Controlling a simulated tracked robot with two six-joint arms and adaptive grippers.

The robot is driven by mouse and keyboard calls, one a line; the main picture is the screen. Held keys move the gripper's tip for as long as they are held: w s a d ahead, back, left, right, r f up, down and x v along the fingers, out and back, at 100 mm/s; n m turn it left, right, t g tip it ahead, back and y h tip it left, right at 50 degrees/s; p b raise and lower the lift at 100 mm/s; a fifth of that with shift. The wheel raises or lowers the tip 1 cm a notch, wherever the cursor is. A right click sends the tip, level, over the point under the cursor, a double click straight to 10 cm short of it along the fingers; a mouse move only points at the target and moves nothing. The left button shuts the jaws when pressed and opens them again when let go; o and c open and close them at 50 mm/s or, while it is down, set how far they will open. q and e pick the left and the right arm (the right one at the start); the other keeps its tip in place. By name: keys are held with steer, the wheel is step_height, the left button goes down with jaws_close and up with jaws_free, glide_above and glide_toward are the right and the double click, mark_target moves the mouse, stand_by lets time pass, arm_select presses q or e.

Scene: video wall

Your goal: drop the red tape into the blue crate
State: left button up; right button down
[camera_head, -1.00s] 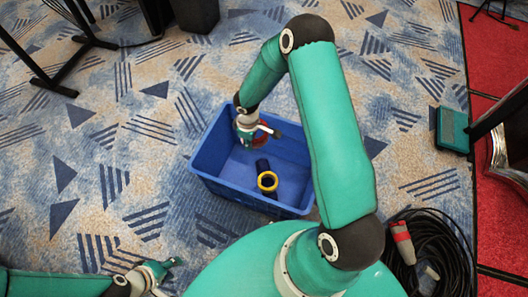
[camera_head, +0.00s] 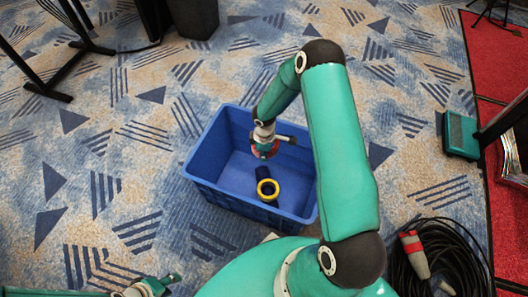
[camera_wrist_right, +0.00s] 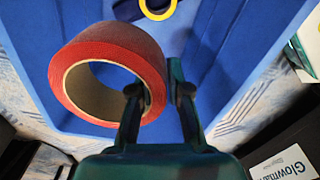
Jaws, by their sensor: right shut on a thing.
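The blue crate (camera_head: 222,195) stands on the patterned carpet in the middle of the head view; its blue inside also fills much of the right wrist view (camera_wrist_right: 235,60). My right gripper (camera_head: 266,148) hangs over the crate's inside, toward its far part. It is shut on the red tape (camera_wrist_right: 105,42), a red roll with a pale core, with one finger inside the ring and one outside. In the head view the tape (camera_head: 262,154) is small and partly hidden by the gripper. My left gripper (camera_head: 168,281) is low at the bottom left, away from the crate; its jaws are unclear.
A yellow ring (camera_head: 260,187) and a dark roll lie in the crate, nearer its front. A black cable coil (camera_head: 455,240) with a red connector (camera_head: 412,247) lies at the right. A teal box (camera_head: 460,135) sits by the red carpet. Open carpet lies left of the crate.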

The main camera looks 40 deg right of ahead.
steer(key=shift+f, duration=0.15)
steer(key=c, duration=1)
jaws_free()
steer(key=shift+c, duration=0.2)
step_height(320, 180, up, 12)
steer(key=shift+f, duration=0.1)
